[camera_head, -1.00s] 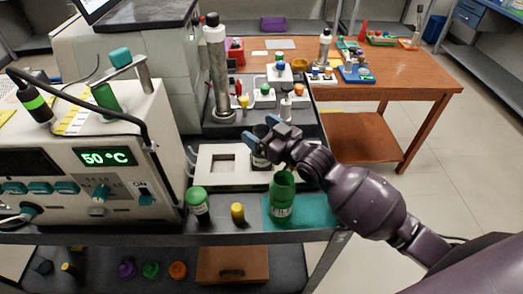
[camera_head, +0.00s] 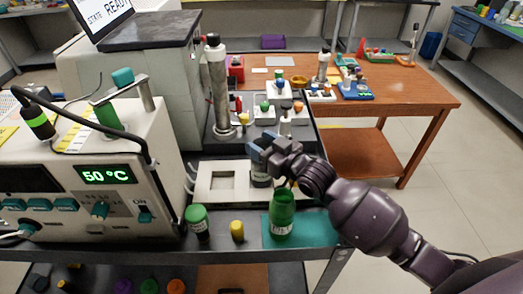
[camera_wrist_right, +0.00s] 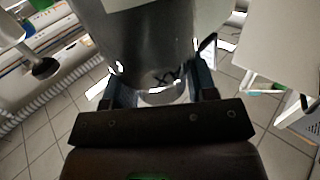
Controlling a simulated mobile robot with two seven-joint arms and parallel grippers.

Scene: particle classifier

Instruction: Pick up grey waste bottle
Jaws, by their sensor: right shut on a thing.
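The grey waste bottle (camera_head: 261,173) is a dark bottle with a white label, at the right part of the white holder (camera_head: 205,197) in the head view. My right gripper (camera_head: 261,155) is shut on its upper part, coming from the right. I cannot tell whether the bottle's base is clear of the holder. In the right wrist view, the bottle (camera_wrist_right: 150,40) is a large grey cylinder between the fingers of my right gripper (camera_wrist_right: 152,92), with a pale label at the top. My left gripper is not in view.
An open green bottle (camera_head: 282,214) stands on a teal mat in front of the holder. A metal column (camera_head: 218,85) rises behind.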

